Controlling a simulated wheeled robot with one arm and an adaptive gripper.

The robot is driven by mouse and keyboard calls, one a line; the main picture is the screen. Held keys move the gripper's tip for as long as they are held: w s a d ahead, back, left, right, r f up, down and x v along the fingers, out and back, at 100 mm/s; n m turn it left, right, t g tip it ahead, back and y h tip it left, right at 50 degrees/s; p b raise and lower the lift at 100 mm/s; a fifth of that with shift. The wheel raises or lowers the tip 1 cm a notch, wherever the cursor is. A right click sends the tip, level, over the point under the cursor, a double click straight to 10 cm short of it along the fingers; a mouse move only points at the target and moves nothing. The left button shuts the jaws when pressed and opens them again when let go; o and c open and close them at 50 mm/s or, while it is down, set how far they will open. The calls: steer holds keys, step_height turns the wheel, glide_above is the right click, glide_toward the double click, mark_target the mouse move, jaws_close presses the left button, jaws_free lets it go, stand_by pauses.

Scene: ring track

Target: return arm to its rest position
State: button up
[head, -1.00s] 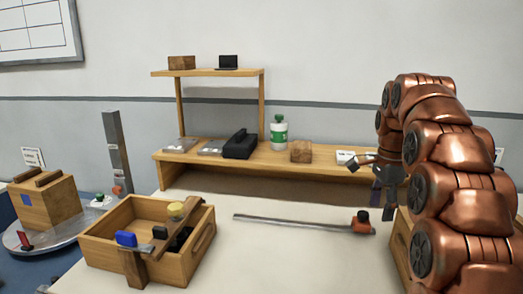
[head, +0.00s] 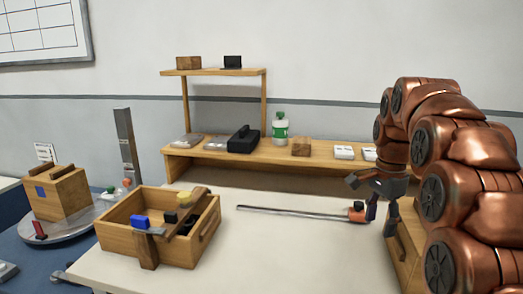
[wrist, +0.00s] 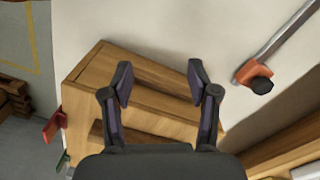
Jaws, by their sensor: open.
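My arm is copper-coloured and stands bent at the right of the head view. My gripper (head: 380,208) hangs at its end, pointing down, above the right end of the white table (head: 300,262). In the wrist view my gripper (wrist: 159,85) has its two dark fingers spread wide with nothing between them. Below it is a wooden box (wrist: 150,75), which partly shows in the head view (head: 405,248) behind my arm. The fingers appear apart from the box, but the exact gap cannot be told.
A bar clamp (head: 290,212) with an orange end lies on the table near my gripper. A wooden crate (head: 118,240) with several items stands at the left. A wooden shelf (head: 210,155) stands along the back. A turntable (head: 70,232) holds a wooden block. The table's front middle is clear.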

steer(key=s+a+f+n, duration=0.2)
steer(key=s, duration=0.3)
steer(key=s+a+f+n, duration=0.2)
steer(key=s+n, duration=0.1)
steer(key=s, duration=0.2)
steer(key=s+a+f+n+g, duration=0.1)
steer(key=s+a+f+n, duration=0.1)
steer(key=s, duration=0.3)
steer(key=shift+s+a, duration=0.25)
steer(key=shift+s, duration=0.05)
steer(key=s+a+f+n+g, duration=0.15)
steer(key=s+f+n, duration=0.3)
steer(key=s, duration=0.55)
steer(key=s+a+f+n, duration=0.25)
steer(key=s+f, duration=0.25)
steer(key=s, duration=0.4)
step_height(320, 180, up, 19)
steer(key=t+p, duration=0.1)
steer(key=p, duration=1.6)
steer(key=shift+w+d+f+n, duration=0.2)
steer(key=shift+w+d+n, duration=0.15)
steer(key=shift+d+n, duration=0.1)
